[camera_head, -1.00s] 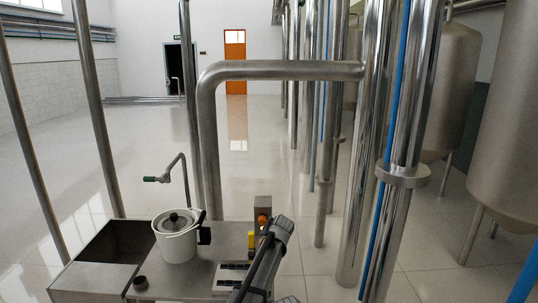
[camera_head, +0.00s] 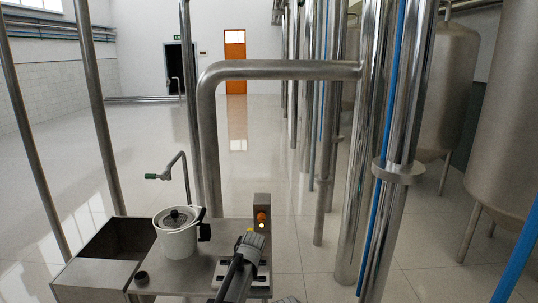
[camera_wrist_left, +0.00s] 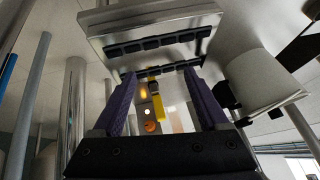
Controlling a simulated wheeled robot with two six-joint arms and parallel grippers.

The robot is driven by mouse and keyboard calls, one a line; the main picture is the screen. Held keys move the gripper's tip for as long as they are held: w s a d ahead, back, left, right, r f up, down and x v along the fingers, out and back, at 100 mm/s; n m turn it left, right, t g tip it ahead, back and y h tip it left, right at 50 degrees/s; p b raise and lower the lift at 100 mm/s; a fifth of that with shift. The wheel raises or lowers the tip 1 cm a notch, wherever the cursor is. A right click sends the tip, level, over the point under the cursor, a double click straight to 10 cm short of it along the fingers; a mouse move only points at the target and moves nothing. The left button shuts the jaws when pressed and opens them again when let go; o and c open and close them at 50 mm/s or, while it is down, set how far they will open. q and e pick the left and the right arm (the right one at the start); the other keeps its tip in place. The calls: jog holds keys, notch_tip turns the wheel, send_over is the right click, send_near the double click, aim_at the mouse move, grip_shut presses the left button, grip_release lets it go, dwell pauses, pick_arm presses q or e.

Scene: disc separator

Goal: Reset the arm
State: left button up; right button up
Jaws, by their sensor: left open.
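My left arm rises from the bottom of the head view, and its gripper end (camera_head: 250,243) is over the right part of the steel worktop (camera_head: 185,272). In the left wrist view, the left gripper (camera_wrist_left: 160,78) has its two purple fingers spread apart with nothing held between them. A yellow part (camera_wrist_left: 160,95) shows beyond the fingers, apart from them as far as I can tell.
A lidded white pot (camera_head: 178,238) stands on the worktop beside an open basin (camera_head: 118,238). A control post with an orange knob (camera_head: 261,217) stands at the worktop's right rear. Steel pipes (camera_head: 355,200) rise to the right. Open floor (camera_head: 150,130) lies behind.

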pick_arm(q)
jog(key=s+a+f+g+h, duration=0.1)
jog(key=s+a+f+g, duration=0.2)
jog(key=s, duration=1.2)
jog(key=s+a+g+h, duration=0.15)
jog(key=s+a, duration=0.45)
jog(key=s, duration=0.8)
jog(key=s+d+r+m+g+y+p, duration=0.1)
jog(key=s+d, duration=0.4)
jog(key=d, duration=0.6)
jog(key=r+m+g+p, duration=0.1)
jog(key=m, duration=0.1)
jog(key=shift+s+d+m, duration=0.2)
jog(key=shift+s+m, duration=0.1)
jog(key=shift+s, duration=0.1)
